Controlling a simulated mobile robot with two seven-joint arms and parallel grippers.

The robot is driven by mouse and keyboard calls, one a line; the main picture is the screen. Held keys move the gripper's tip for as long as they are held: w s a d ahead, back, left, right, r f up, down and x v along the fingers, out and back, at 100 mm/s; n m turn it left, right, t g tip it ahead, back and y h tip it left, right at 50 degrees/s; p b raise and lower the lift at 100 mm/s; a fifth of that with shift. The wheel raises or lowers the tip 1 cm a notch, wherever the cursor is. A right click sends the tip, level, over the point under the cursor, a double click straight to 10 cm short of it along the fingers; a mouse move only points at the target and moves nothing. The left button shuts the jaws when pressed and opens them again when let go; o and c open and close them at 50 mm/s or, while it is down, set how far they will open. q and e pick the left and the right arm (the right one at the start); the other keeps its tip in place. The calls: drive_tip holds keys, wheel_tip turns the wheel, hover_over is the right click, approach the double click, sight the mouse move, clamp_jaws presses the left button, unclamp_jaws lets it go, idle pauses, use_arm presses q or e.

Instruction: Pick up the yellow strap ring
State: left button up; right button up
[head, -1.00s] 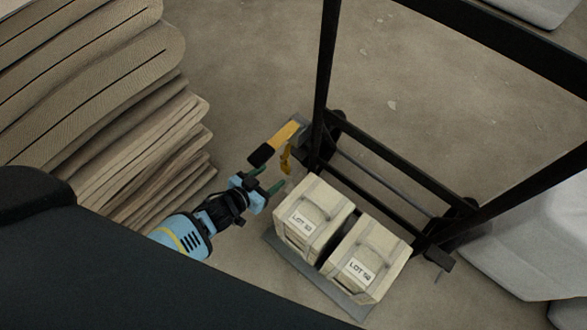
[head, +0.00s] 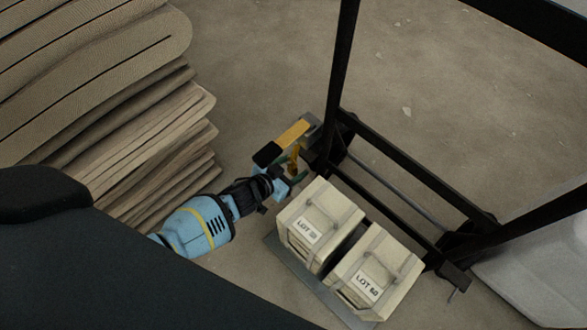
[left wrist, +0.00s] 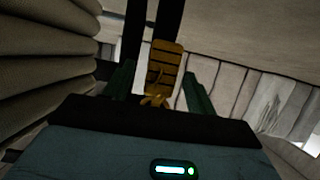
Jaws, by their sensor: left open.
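The yellow strap ring (head: 294,154) hangs beside the foot of the black rack in the head view, just below a yellow bar with a black end. My left gripper (head: 288,168) is at the ring, its green fingers partly hidden by the ring and its own body. In the left wrist view my left gripper (left wrist: 157,92) is open, with one green finger on each side. A yellow slotted piece (left wrist: 166,60) and the small curved yellow ring (left wrist: 155,99) show between the fingers. I cannot tell whether either finger touches the ring. My right gripper is not in view.
Two pale crates with LOT labels (head: 319,222) (head: 377,270) stand on a grey base right of my left gripper. The black rack frame (head: 400,175) rises behind. A stack of folded beige cloth (head: 150,135) stands at left. Floor beyond the rack is mostly clear.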

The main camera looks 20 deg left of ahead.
use_arm(q)
drive_tip(key=shift+w+d+f, duration=0.1)
drive_tip(key=shift+w, duration=0.15)
drive_tip(key=shift+c, duration=0.5)
drive_tip(key=c, duration=0.9)
drive_tip(key=shift+c, duration=0.4)
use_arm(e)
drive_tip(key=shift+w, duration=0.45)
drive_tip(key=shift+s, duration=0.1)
